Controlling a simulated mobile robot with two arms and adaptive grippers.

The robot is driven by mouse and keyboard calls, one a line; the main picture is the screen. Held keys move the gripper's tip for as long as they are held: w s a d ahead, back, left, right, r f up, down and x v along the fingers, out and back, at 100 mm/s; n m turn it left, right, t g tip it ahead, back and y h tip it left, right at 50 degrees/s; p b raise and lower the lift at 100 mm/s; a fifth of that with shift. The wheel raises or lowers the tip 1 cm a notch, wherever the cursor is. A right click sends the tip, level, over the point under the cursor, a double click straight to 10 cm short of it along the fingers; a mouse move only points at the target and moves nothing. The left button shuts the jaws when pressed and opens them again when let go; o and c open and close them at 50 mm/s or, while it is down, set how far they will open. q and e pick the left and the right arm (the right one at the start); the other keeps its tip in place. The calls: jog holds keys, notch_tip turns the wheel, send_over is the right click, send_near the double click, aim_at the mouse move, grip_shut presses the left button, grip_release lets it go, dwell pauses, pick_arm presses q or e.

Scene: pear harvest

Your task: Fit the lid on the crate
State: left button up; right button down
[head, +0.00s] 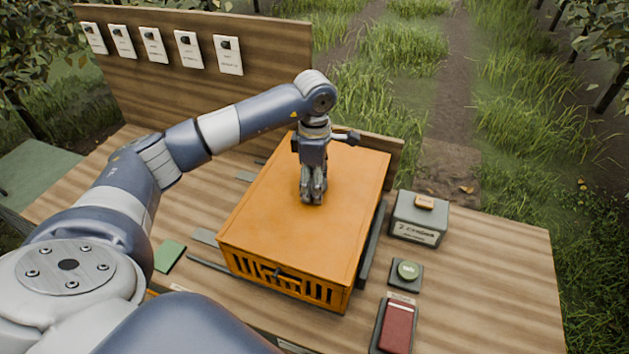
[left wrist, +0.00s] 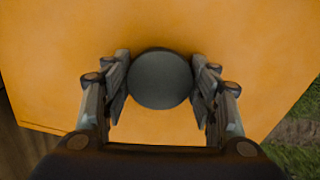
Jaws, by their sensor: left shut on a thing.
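The orange lid (head: 265,212) lies flat over the top of the orange slatted crate (head: 290,287) on the wooden bench. From the head view its edges look lined up with the crate's walls; I cannot tell if it is fully seated. My left gripper (head: 312,197) points straight down at the middle of the lid. In the left wrist view its fingers (left wrist: 161,85) are on either side of a round dark grey knob (left wrist: 160,80) on the lid (left wrist: 60,50), shut on it. The inside of the crate is hidden. My right gripper is not in view.
Right of the crate stand a grey box (head: 417,222) with an orange tag, a green button (head: 408,270) and a red block in a dark tray (head: 396,325). Dark rails flank the crate. A green pad (head: 170,256) lies left. A backboard (head: 270,60) with several cards stands behind.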

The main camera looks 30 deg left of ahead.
pick_arm(q)
jog(key=shift+f+b, duration=0.35)
jog(key=shift+f, duration=0.1)
jog(key=o, duration=1)
notch_tip(320, 180, up, 11)
jog(key=p, duration=0.6)
dwell(0.5)
